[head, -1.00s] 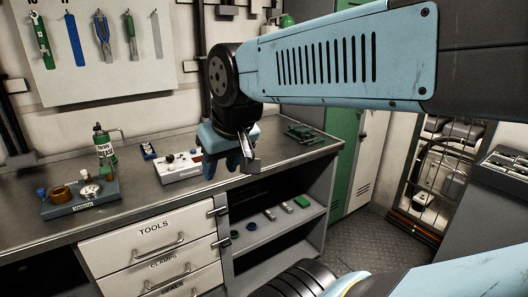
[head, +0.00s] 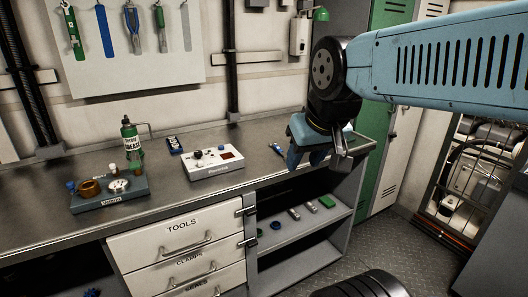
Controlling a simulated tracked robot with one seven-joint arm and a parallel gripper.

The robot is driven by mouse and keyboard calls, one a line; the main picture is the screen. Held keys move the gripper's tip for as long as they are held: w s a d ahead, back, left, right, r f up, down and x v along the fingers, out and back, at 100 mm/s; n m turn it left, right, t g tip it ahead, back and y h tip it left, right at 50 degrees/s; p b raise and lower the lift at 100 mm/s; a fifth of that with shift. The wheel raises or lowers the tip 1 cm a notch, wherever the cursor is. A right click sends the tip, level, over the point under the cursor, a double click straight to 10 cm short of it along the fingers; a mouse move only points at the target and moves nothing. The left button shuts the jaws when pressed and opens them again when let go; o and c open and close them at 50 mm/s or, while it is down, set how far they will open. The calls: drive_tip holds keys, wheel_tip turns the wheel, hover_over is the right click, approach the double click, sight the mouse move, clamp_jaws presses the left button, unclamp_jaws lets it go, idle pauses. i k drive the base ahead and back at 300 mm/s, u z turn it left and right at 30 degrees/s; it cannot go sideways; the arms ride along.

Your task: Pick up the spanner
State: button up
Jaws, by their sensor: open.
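A green tool that looks like a spanner (head: 73,33) hangs upright at the left end of the pale tool board in the head view. My gripper (head: 318,158) points down over the right part of the workbench, far to the right of that tool. It is open, with nothing visible between its fingers. A small blue and metal tool (head: 277,149) lies on the bench just left of my gripper; it is too small to tell what it is.
On the steel bench (head: 60,223) stand a gauge block (head: 112,200), a green grease bottle (head: 132,145) and a white instrument box (head: 214,172). Drawers (head: 184,240) and a shelf with small parts are below. The bench front is clear.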

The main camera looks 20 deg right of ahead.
sight(279, 150)
drive_tip(key=z, duration=0.1)
drive_tip(key=i, duration=1)
drive_tip(key=u, duration=0.1)
